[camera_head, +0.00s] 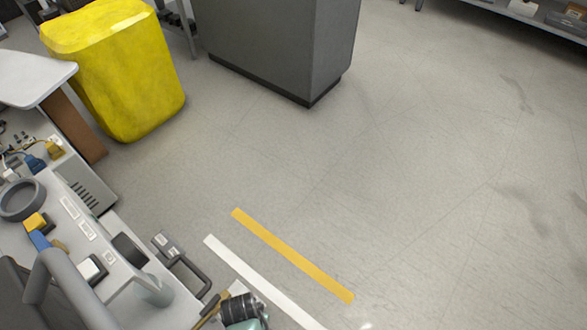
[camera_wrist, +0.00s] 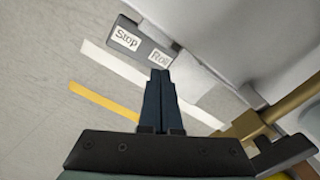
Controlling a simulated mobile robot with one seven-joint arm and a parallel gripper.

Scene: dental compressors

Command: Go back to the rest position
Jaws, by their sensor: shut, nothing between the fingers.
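My gripper (camera_wrist: 160,75) shows in the wrist view with its two dark fingers together and nothing between them. Its fingertips appear just below a grey switch box (camera_wrist: 143,41) with labels that read "Stop" and what looks like "Roll". I cannot tell whether they touch it. The same box shows in the head view (camera_head: 167,245) at the side of the grey machine (camera_head: 135,282). In the head view, dark and teal parts at the bottom edge look like part of my arm; the fingers cannot be made out there.
White (camera_head: 255,278) and yellow (camera_head: 290,254) stripes mark the floor beside the machine. A yellow bin (camera_head: 125,75) and a dark grey cabinet (camera_head: 278,40) stand at the back. A brass-coloured pipe (camera_wrist: 290,102) is right of the fingers. The floor at right is clear.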

